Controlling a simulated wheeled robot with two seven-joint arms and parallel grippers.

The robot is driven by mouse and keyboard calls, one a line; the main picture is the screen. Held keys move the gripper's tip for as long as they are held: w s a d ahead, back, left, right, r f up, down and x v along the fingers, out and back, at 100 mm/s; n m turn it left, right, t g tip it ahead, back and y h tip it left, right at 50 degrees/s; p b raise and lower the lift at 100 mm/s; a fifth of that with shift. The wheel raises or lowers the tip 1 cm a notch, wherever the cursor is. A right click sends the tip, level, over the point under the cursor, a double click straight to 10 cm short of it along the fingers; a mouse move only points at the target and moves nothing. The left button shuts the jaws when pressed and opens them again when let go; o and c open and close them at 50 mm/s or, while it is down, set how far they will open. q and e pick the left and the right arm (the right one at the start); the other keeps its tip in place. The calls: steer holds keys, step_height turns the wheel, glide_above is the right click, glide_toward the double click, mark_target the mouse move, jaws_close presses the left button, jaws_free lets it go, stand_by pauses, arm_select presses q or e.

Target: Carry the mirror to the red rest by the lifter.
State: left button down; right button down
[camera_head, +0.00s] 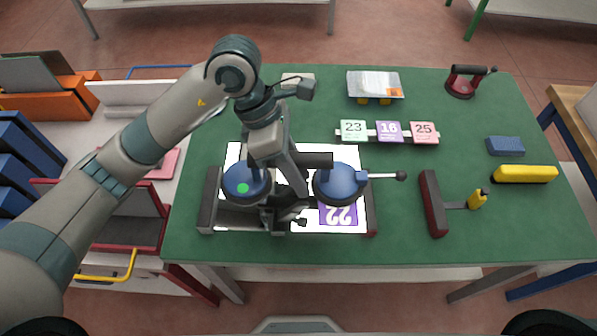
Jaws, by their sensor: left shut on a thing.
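My left gripper (284,205) reaches down over the middle of the green table and is shut on a dark part between two blue round cups, partly hidden by its own fingers. The left blue cup (243,183) has a green dot. The right blue cup (338,184) has a lever with a black knob. Below them is a bright white panel (350,155) with a purple "22" label, between dark side bars with red parts. A pale shiny sheet (372,80) lies on yellow feet at the back. I cannot tell which is the mirror. My right gripper is not in view.
A red and black handled tool (461,84) stands back right. Number cards (388,131) lie behind the panel. A dark red bar tool (432,203), a blue block (505,146) and a yellow bar (525,174) lie right. Bare green table (500,230) shows at front right.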

mark_target(248, 173)
arm_select(q)
steer(key=shift+r, duration=0.1)
steer(key=shift+w+a+f+m+g+y, duration=0.2)
steer(key=shift+a+m+g, duration=0.1)
steer(key=shift+a+m, duration=0.4)
steer(key=shift+w+a+f+m+g+y, duration=0.15)
steer(key=shift+a+m+g, duration=0.15)
steer(key=shift+a+m, duration=0.4)
steer(key=a+m+y, duration=0.1)
steer(key=a+m, duration=0.1)
steer(key=w+a+m+g, duration=0.1)
steer(key=a+m, duration=0.1)
steer(key=a+m+y, duration=0.1)
steer(key=a+m, duration=0.2)
steer(key=shift+w+f+y, duration=0.2)
steer(key=shift+f+y, duration=0.1)
steer(key=shift+y, duration=0.05)
steer(key=w+a+r+m+y, duration=0.1)
steer(key=a+m+y, duration=0.2)
steer(key=a+m, duration=0.5)
steer(key=shift+w+a+r+m, duration=0.25)
steer(key=shift+a+r+m, duration=0.1)
steer(key=shift+a, duration=1.25)
steer(key=shift+d, duration=0.15)
